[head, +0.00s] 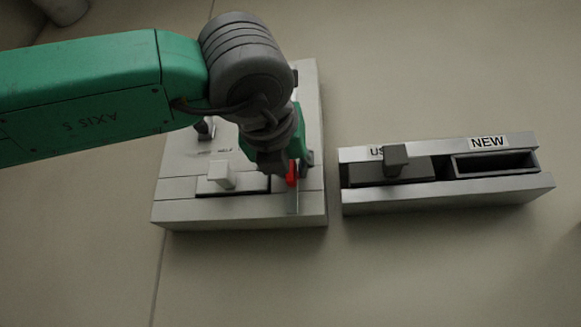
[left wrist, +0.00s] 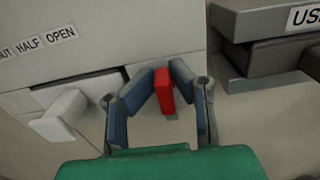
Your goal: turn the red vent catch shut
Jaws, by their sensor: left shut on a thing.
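The red vent catch (head: 291,174) is at the front right of the light grey bioreactor unit (head: 240,212). My left gripper (head: 290,168) reaches down over it from above. In the left wrist view the red catch (left wrist: 163,90) stands between the two blue-padded fingers of my left gripper (left wrist: 164,84), which are shut on it. The gripper's body hides part of the catch in the head view. My right gripper is in neither view.
A white handle (head: 222,174) sticks up from the unit just left of the catch. A separate holder (head: 440,200) stands to the right, with a dark block (head: 395,160) in its "US..." slot and an empty "NEW" slot (head: 495,163). A narrow gap separates the two.

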